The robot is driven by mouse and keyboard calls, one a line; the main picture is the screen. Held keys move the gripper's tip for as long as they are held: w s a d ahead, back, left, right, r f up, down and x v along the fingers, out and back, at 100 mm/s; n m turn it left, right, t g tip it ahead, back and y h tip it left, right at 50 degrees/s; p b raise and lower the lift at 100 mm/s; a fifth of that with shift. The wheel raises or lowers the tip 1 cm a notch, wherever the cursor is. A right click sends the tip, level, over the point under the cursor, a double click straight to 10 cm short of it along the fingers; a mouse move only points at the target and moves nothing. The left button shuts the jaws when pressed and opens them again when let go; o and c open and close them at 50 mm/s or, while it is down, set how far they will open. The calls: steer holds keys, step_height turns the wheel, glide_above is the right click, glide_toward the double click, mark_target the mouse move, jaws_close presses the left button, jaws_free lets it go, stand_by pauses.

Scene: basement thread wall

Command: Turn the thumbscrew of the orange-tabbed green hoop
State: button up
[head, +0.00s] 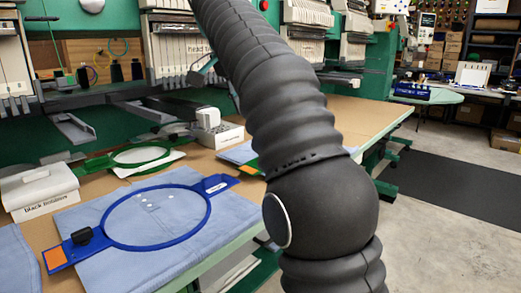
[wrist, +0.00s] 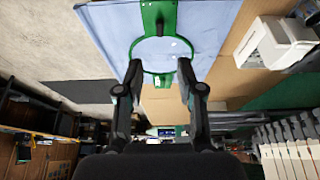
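A green hoop (wrist: 158,16) lies on light blue fabric in the wrist view, with a broad green arm at the top and a smaller green tab at the near rim. My gripper (wrist: 160,71) is open, its two dark fingertips apart on either side of the hoop's near part. I cannot tell whether they touch it. No orange tab shows clearly on this hoop, and I cannot make out its thumbscrew for certain. In the head view my arm hides the gripper and most of the fabric behind it; a green piece (head: 254,163) shows at the arm's left edge.
A blue hoop (head: 157,245) with an orange tab (head: 54,258) lies on blue fabric in front. Another green hoop (head: 105,162) lies behind it. A white bobbin box (head: 40,190) stands left. Embroidery machines line the back; a white box (wrist: 275,43) is right in the wrist view.

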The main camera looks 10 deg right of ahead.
steer(key=b+x, duration=0.4)
steer(key=x, duration=0.8)
steer(key=shift+d+f+b, duration=0.15)
steer(key=shift+f+b, duration=0.15)
steer(key=shift+c, duration=0.2)
jaws_close()
